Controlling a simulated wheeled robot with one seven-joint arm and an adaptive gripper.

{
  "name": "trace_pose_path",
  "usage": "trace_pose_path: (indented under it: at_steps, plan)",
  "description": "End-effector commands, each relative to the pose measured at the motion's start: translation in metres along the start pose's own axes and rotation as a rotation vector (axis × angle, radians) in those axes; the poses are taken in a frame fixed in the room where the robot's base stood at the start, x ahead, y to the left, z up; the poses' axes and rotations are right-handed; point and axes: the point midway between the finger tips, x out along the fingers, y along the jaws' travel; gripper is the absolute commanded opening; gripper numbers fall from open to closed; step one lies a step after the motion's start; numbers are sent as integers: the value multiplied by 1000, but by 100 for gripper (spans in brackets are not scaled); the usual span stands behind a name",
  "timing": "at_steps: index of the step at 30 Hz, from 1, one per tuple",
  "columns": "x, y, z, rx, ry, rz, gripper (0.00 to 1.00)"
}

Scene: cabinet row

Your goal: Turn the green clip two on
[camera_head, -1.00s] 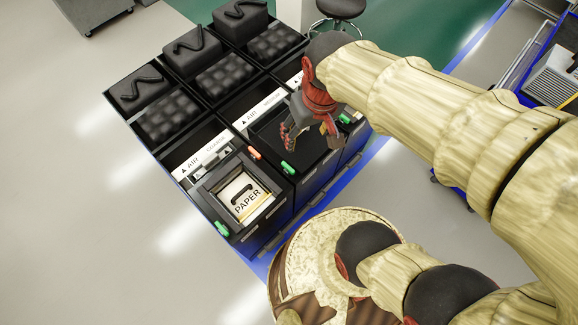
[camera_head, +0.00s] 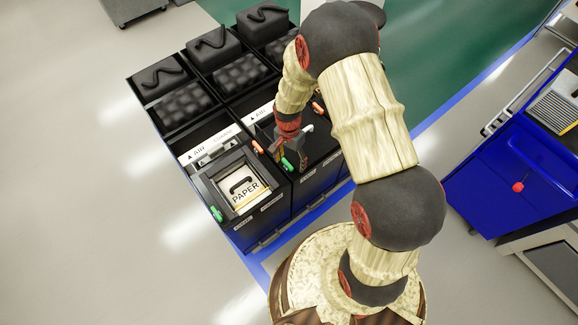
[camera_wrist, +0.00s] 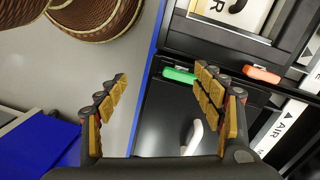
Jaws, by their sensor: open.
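Green clips sit along the front edges of the black cabinets. The middle green clip (camera_head: 287,164), which I take as clip two, is at the front corner between the paper bin's cabinet and the one to its right. Another green clip (camera_head: 216,214) is at the left front corner. My gripper (camera_head: 290,157) is open, right above the middle clip. In the wrist view, that green clip (camera_wrist: 180,75) lies between the spread fingers of my gripper (camera_wrist: 161,76), close to the right finger's tip. I cannot tell whether they touch. My arm hides the right cabinet's front.
The bin marked PAPER (camera_head: 243,190) stands left of my gripper. Orange clips (camera_head: 257,147) sit farther back on the tops. A blue cart (camera_head: 515,165) stands at the right. The floor at the left is clear.

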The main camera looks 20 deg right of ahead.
Motion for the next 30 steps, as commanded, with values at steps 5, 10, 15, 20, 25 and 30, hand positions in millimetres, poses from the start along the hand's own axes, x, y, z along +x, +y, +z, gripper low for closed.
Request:
trace_pose_path:
  at_steps: [5,10,15,20,25,30]
  plan:
    - [-9,-28,-20,197,45,-78,68]
    - [-9,-31,-22,297,49,-95,68]
    - [1,-31,-22,307,47,-93,68]
    - [21,-33,-23,305,47,-93,68]
    - [48,-35,-25,304,46,-91,68]
    - [66,-37,-26,304,47,-94,68]
